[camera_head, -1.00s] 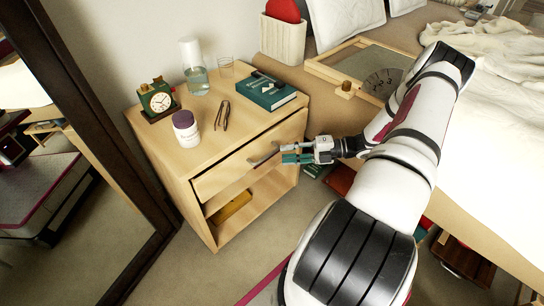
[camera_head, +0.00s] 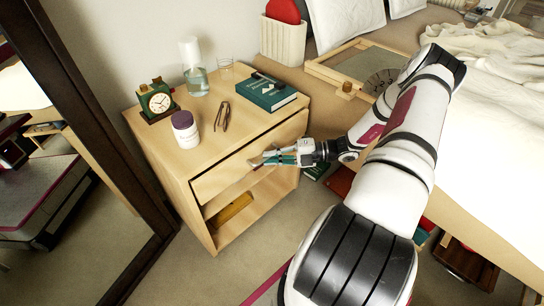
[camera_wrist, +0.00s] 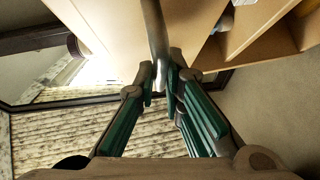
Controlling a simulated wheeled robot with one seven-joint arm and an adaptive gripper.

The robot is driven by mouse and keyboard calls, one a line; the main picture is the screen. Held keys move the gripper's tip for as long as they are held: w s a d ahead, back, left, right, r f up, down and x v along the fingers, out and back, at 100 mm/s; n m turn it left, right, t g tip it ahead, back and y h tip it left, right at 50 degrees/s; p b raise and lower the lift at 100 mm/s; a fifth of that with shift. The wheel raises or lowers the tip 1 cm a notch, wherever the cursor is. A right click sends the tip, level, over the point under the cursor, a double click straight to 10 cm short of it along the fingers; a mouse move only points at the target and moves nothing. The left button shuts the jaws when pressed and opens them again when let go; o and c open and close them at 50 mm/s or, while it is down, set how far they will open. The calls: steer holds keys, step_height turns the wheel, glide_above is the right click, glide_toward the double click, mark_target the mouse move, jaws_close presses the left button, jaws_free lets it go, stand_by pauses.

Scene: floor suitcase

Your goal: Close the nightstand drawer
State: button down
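The pale wood nightstand (camera_head: 206,222) stands left of the bed. A thin curved metal handle (camera_head: 258,162) is on the drawer front. My gripper (camera_head: 264,160) is at this handle. In the wrist view the handle bar (camera_wrist: 157,35) runs between the two teal-padded fingertips (camera_wrist: 161,76), one on each side. I cannot tell whether they press on it.
A dark-framed mirror (camera_head: 95,130) stands left. The bed (camera_head: 500,170) is on the right.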

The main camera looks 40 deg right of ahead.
steer(key=shift+w, duration=0.1)
steer(key=shift+w, duration=1.25)
steer(key=c, duration=1.7)
jaws_free()
steer(key=shift+w, duration=0.1)
steer(key=v, duration=1.2)
